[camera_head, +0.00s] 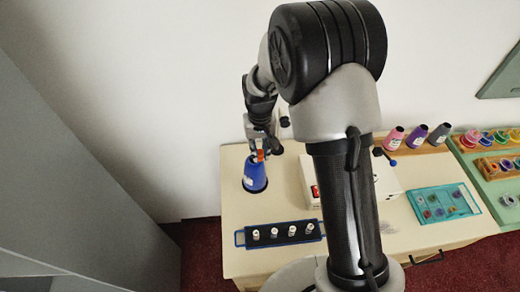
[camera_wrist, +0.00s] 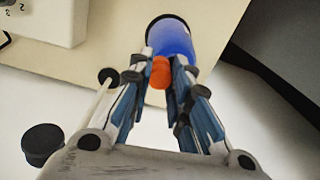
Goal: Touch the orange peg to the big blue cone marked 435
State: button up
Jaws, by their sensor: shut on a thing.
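A big blue cone (camera_head: 255,176) with a white label stands at the back left of the counter; I cannot read its number. It also shows in the wrist view (camera_wrist: 171,40), just beyond my fingertips. My gripper (camera_head: 262,150) is at the top of the cone, shut on the orange peg (camera_wrist: 161,73). The peg also shows in the head view (camera_head: 260,156), at the cone's upper end. In both views the peg overlaps the cone, but I cannot tell whether they touch.
A dark blue tray (camera_head: 240,239) with several small white spools lies in front. A white box (camera_head: 382,176) stands behind my arm. Pink, purple and grey cones (camera_head: 440,134) stand at the back right, near a teal tray (camera_head: 481,207). Bare counter (camera_head: 285,190) lies right of the blue cone.

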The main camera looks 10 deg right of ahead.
jog(key=shift+s, duration=0.1)
jog(key=shift+r+p, duration=1.75)
jog(key=shift+r, duration=0.75)
